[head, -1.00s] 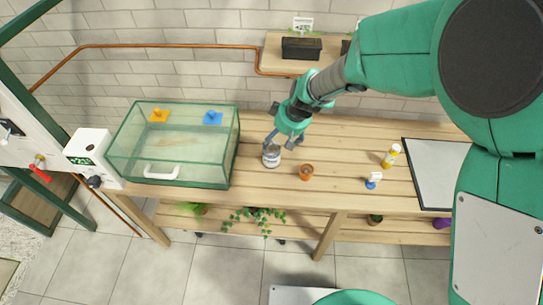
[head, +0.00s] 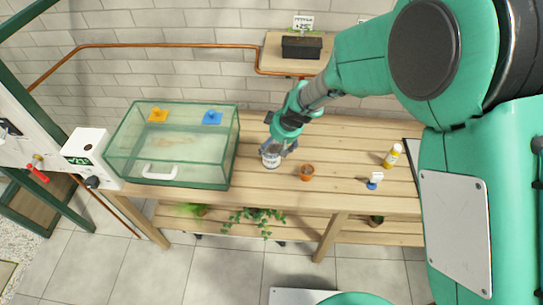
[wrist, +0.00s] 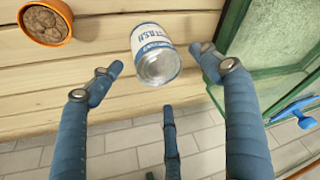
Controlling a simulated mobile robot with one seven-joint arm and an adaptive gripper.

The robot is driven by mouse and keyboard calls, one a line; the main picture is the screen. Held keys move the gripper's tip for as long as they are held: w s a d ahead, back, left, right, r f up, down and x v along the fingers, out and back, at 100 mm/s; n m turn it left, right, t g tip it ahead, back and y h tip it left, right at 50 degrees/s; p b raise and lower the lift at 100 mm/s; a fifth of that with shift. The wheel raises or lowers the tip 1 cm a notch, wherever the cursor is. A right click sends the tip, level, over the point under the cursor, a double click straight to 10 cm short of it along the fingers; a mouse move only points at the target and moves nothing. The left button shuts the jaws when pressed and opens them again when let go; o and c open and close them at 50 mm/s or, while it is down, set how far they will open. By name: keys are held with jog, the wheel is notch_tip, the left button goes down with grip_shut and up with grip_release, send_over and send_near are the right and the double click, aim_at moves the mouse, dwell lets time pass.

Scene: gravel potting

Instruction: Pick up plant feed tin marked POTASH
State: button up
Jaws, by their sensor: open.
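The plant feed tin (head: 271,160) stands on the wooden bench, right of the glass case. In the wrist view the tin (wrist: 155,55) is silver with a white and blue label, and part of the word POTASH is readable. My gripper (head: 279,149) is at the tin, its fingers close around the upper part in the head view. In the wrist view my gripper (wrist: 158,63) is open, with one fingertip on each side of the tin and gaps showing between. I cannot tell whether any finger touches it.
A terracotta pot (head: 306,172) of soil stands just right of the tin. The glass case (head: 170,150) with a green frame is close on the left. A yellow bottle (head: 392,156) and a small blue and white item (head: 374,181) stand further right.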

aim_at(272, 148)
jog(key=shift+b+x, duration=0.6)
jog(key=shift+x, duration=1.75)
jog(key=shift+s, duration=0.1)
jog(key=c, duration=1.5)
